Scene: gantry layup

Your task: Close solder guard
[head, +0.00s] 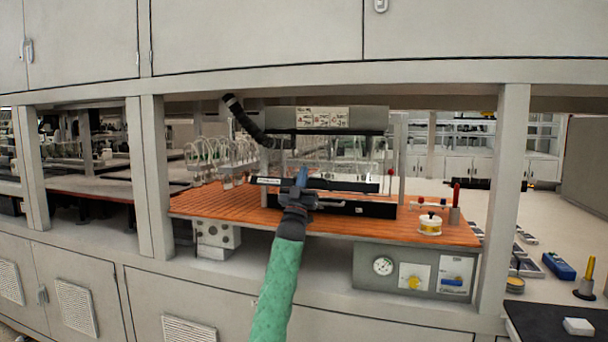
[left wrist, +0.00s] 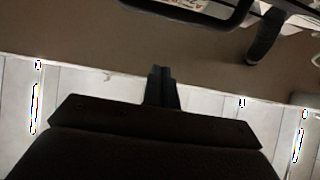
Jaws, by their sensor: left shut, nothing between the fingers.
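The solder station stands on an orange bench top (head: 400,223), with a grey hood (head: 345,118) above. A black bar (head: 328,132) runs under the hood, with clear material below it. A lower black bar with a pale label (head: 345,186) crosses the front. I cannot tell which bar belongs to the guard, and the space between them looks see-through. My left gripper (head: 302,175) is shut and empty in front of the lower bar, covering part of it; contact is unclear. In the left wrist view its fingers (left wrist: 161,78) are together below a dark rounded frame (left wrist: 190,14). My right gripper is out of view.
A black hose (head: 246,121) curves down left of the hood. Glass loops (head: 212,160) stand at the left. A white spool (head: 430,224) and a red-topped tool (head: 455,205) are at the right. Uprights (head: 504,190) flank the bay. A gauge panel (head: 415,270) sits below.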

